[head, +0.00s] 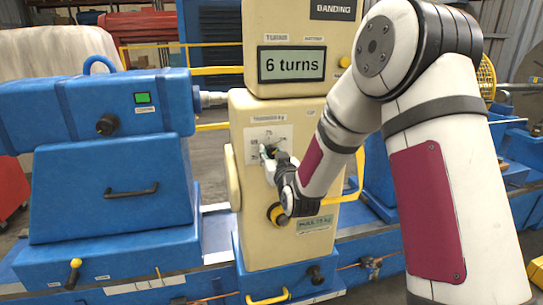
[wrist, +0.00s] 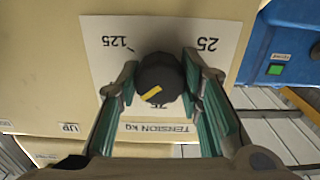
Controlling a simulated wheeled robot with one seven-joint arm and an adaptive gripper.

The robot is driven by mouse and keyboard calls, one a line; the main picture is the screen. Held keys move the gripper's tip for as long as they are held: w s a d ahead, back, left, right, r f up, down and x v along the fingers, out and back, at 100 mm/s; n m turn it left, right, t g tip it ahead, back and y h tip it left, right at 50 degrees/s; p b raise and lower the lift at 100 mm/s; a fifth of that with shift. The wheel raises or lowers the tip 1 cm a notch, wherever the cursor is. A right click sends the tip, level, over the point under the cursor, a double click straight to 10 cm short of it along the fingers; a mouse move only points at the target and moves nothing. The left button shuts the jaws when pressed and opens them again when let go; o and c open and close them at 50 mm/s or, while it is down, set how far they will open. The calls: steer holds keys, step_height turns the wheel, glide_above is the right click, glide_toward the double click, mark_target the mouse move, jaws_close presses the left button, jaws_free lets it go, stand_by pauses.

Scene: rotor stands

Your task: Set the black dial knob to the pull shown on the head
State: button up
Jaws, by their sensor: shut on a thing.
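The black dial knob (wrist: 160,78) sits on a white scale plate (wrist: 103,40), seen upside down in the wrist view. Marks 125 and 25 show on the plate; a third, apparently 75, is partly hidden below the knob. The knob's yellow line slants, its outer end towards the lower left of the picture. My gripper (wrist: 159,76) has its green-padded fingers shut on either side of the knob. In the head view my gripper (head: 271,158) mostly hides the knob. A green label (head: 314,224) on the head seems to read PULL 75 kg.
A display (head: 291,64) above reads 6 turns. A blue machine housing (head: 110,185) with a green-lit panel stands at the left. A yellow rail (head: 160,47) runs behind.

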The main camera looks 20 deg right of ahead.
steer(key=n+b, duration=0.2)
steer(key=n, duration=0.2)
steer(key=shift+n+b, duration=1.45)
steer(key=shift+n, duration=1.35)
steer(key=o, duration=1.2)
steer(key=shift+c, duration=0.2)
steer(key=s, duration=0.7)
steer(key=shift+s, duration=0.3)
